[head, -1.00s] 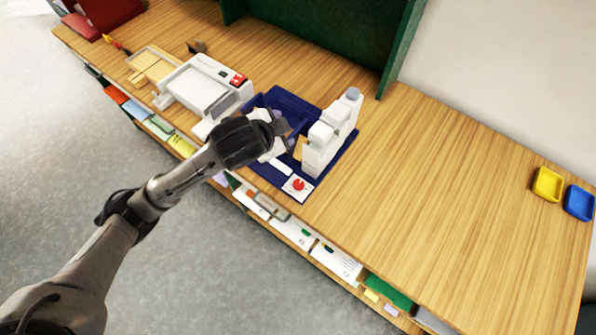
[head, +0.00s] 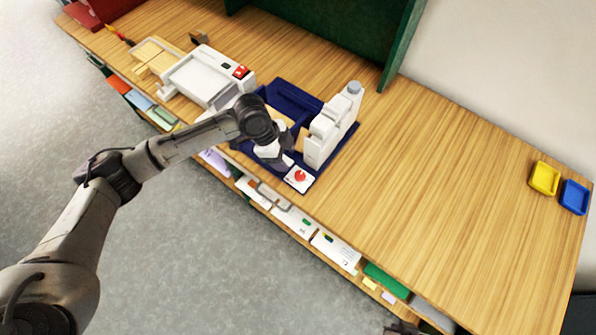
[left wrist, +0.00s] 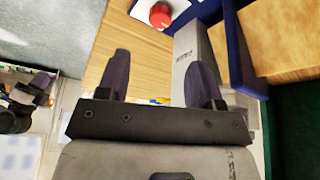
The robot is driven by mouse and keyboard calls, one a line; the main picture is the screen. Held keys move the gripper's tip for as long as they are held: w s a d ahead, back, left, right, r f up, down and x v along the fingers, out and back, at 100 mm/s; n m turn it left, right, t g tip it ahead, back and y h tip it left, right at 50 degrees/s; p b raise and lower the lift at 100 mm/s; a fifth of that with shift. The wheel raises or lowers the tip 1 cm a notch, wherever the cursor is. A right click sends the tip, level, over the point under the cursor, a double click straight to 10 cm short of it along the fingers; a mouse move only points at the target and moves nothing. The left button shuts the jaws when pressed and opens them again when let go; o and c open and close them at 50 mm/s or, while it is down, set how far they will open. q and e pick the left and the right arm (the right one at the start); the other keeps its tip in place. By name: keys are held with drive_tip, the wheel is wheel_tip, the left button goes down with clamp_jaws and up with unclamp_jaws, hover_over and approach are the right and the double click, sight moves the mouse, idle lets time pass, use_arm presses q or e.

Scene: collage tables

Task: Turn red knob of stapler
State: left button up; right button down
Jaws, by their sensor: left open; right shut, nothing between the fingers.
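The stapler is a white upright machine (head: 335,125) on a dark blue base (head: 326,166). Its red knob (head: 300,175) sits on a white plate at the base's front corner. The left wrist view shows the red knob (left wrist: 160,14) near the top, beyond the fingertips. My left gripper (head: 281,158) is over the front of the blue base, just left of the knob and apart from it. In the left wrist view its two fingers (left wrist: 160,78) are spread, with nothing between them. A dark part of my right gripper (head: 404,328) shows at the bottom edge, mostly cut off.
A white machine with a red switch (head: 211,78) stands left of the stapler. Yellow (head: 544,178) and blue (head: 575,197) trays lie at the far right. A green panel (head: 330,30) stands behind. The wooden table (head: 430,180) is clear right of the stapler.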

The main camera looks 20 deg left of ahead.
sight(299, 175)
use_arm(q)
drive_tip(key=x, duration=1)
drive_tip(key=shift+f, duration=0.2)
